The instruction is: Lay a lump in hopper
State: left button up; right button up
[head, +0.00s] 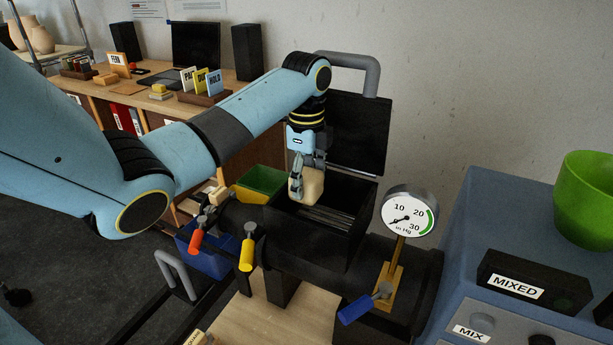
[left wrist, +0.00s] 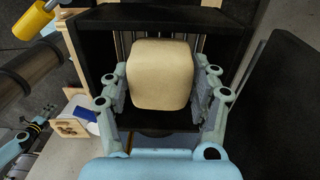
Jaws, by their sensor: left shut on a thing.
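My left gripper (head: 309,178) is shut on a pale tan lump (head: 313,186), a block with rounded edges. The lump is at the mouth of the black open-topped hopper (head: 357,204), whose lid (head: 347,135) stands open behind it. In the left wrist view the lump (left wrist: 161,74) sits between both fingers, over the hopper's dark inside with thin bars below. The hopper's rim (left wrist: 155,16) shows beyond the lump. I cannot tell how far the lump is below the rim. My right gripper is not in view.
Red (head: 195,241), yellow (head: 247,254) and blue (head: 355,310) handles stick out near the black pipe. A pressure gauge (head: 409,212) stands right of the hopper. A green bin (head: 262,179) is at its left. A blue machine with a green bowl (head: 587,195) stands at right.

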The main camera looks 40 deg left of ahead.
pick_arm(q)
jog(key=shift+f+b, duration=0.4)
jog(key=shift+f, duration=0.55)
jog(key=shift+f, duration=0.1)
jog(key=o, duration=1.8)
notch_tip(320, 180, up, 8)
jog(key=shift+f, duration=0.25)
